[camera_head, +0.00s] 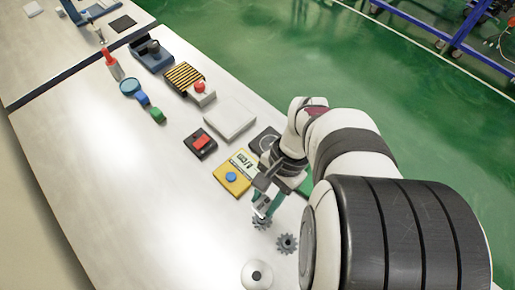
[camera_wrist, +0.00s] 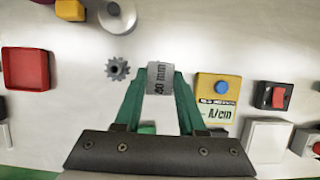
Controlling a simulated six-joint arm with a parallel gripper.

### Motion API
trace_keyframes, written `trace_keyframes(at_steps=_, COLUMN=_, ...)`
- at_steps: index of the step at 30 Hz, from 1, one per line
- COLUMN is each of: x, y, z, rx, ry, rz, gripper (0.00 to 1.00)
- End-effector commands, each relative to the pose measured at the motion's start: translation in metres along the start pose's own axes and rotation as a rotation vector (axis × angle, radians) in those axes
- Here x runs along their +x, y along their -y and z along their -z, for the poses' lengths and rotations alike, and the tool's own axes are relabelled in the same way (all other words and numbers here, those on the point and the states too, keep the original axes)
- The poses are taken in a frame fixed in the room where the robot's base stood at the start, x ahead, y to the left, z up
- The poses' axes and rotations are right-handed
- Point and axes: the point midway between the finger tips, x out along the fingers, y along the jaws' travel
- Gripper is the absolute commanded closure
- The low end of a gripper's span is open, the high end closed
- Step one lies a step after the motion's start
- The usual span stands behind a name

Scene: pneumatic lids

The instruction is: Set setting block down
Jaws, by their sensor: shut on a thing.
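The setting block (camera_wrist: 160,78) is a small grey block with "40 mm" written on it. My gripper (camera_wrist: 161,82) is shut on it, with a green finger on each side. In the head view my gripper (camera_head: 263,201) points down over the front part of the table, just in front of the yellow box. The block is small there and partly covered by the fingers. I cannot tell whether its underside touches the table.
A white disc (camera_head: 257,276) is at the front. The yellow box with a blue button (camera_head: 233,177) and a red-switch box (camera_head: 201,143) stand behind. The table's left side (camera_head: 110,190) is clear.

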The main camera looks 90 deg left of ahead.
Motion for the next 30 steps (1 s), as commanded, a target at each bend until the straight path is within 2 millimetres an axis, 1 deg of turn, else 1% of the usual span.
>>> trace_keyframes(at_steps=5, x=-0.006, y=-0.007, z=0.004, rx=0.004, ry=0.0, rz=0.002, gripper=1.0)
trace_keyframes(at_steps=8, x=-0.011, y=-0.016, z=0.015, rx=0.048, ry=0.0, rz=0.02, gripper=1.0)
trace_keyframes(at_steps=11, x=-0.022, y=-0.039, z=0.039, rx=0.142, ry=-0.001, rz=0.06, gripper=1.0)
trace_keyframes(at_steps=12, x=-0.028, y=-0.051, z=0.051, rx=0.191, ry=-0.002, rz=0.08, gripper=1.0)
trace_keyframes(at_steps=14, x=-0.035, y=-0.072, z=0.068, rx=0.269, ry=0.0, rz=0.112, gripper=1.0)
trace_keyframes(at_steps=15, x=-0.04, y=-0.089, z=0.079, rx=0.324, ry=0.0, rz=0.135, gripper=1.0)
trace_keyframes(at_steps=17, x=-0.048, y=-0.117, z=0.095, rx=0.413, ry=-0.001, rz=0.172, gripper=1.0)
trace_keyframes(at_steps=18, x=-0.053, y=-0.138, z=0.105, rx=0.476, ry=-0.001, rz=0.199, gripper=1.0)
trace_keyframes(at_steps=20, x=-0.06, y=-0.174, z=0.119, rx=0.578, ry=-0.001, rz=0.24, gripper=1.0)
trace_keyframes(at_steps=21, x=-0.063, y=-0.202, z=0.126, rx=0.651, ry=-0.002, rz=0.27, gripper=1.0)
trace_keyframes(at_steps=23, x=-0.068, y=-0.244, z=0.134, rx=0.764, ry=-0.002, rz=0.317, gripper=1.0)
trace_keyframes(at_steps=24, x=-0.07, y=-0.275, z=0.136, rx=0.84, ry=-0.002, rz=0.349, gripper=1.0)
trace_keyframes(at_steps=26, x=-0.07, y=-0.32, z=0.135, rx=0.954, ry=-0.001, rz=0.396, gripper=1.0)
trace_keyframes(at_steps=27, x=-0.07, y=-0.349, z=0.132, rx=1.025, ry=-0.002, rz=0.426, gripper=1.0)
trace_keyframes(at_steps=29, x=-0.068, y=-0.389, z=0.124, rx=1.127, ry=-0.002, rz=0.467, gripper=1.0)
trace_keyframes(at_steps=30, x=-0.066, y=-0.413, z=0.117, rx=1.188, ry=-0.002, rz=0.492, gripper=1.0)
